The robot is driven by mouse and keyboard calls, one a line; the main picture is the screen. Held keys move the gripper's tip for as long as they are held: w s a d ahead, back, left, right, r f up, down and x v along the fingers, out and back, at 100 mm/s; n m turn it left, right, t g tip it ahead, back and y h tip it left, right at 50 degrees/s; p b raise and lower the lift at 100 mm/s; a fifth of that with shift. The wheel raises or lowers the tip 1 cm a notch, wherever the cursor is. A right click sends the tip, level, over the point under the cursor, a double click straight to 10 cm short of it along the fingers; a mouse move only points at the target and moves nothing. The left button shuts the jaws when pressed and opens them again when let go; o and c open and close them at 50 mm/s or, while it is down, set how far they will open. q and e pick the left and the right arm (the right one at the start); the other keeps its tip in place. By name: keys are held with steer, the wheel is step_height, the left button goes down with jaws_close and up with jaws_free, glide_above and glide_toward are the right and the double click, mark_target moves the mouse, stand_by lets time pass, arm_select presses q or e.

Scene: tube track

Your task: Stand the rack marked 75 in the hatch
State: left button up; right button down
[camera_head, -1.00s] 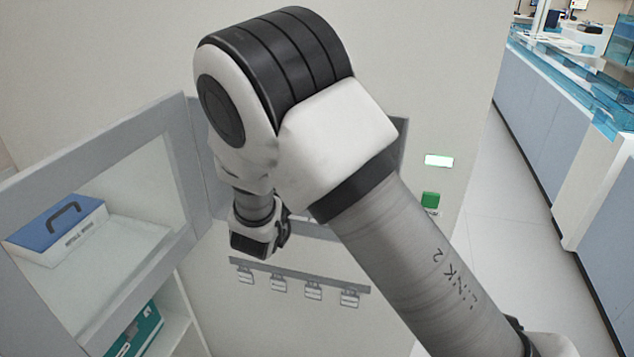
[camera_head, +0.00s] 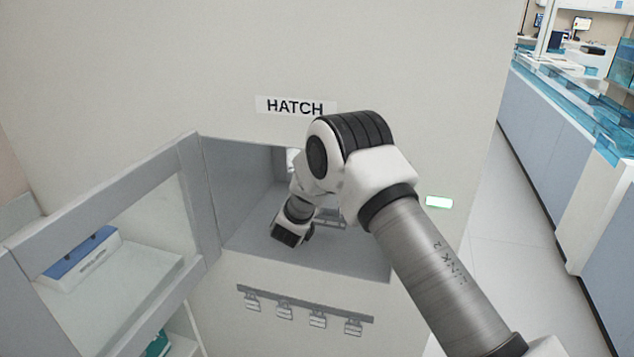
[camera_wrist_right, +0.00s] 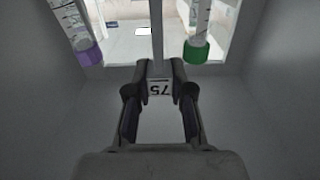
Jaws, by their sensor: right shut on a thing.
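The hatch (camera_head: 245,205) is a grey-lined opening in the wall under the sign HATCH. My right arm reaches into it, and my right gripper (camera_head: 290,235) is over its floor. In the right wrist view my right gripper (camera_wrist_right: 160,80) is shut on the rack marked 75 (camera_wrist_right: 160,89), whose label reads upside down. A purple-capped tube (camera_wrist_right: 88,52) and a green-capped tube (camera_wrist_right: 196,52) hang on either side. In the head view my wrist hides most of the rack. I cannot tell whether it touches the hatch floor. My left gripper is out of view.
An open door frame with a clear pane (camera_head: 150,225) stands at the hatch's left side. Behind it a blue-lidded white box (camera_head: 85,258) sits on a shelf. A rail with several small tags (camera_head: 305,308) runs below the hatch. A green light (camera_head: 438,202) is to the right.

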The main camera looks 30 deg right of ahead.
steer(key=shift+f+p, duration=0.35)
steer(key=shift+f, duration=0.75)
steer(key=c, duration=1)
jaws_free()
steer(key=shift+c, duration=0.2)
steer(key=shift+r, duration=0.25)
steer(key=b+v, duration=0.3)
steer(key=v, duration=0.9)
steer(key=shift+b, duration=0.3)
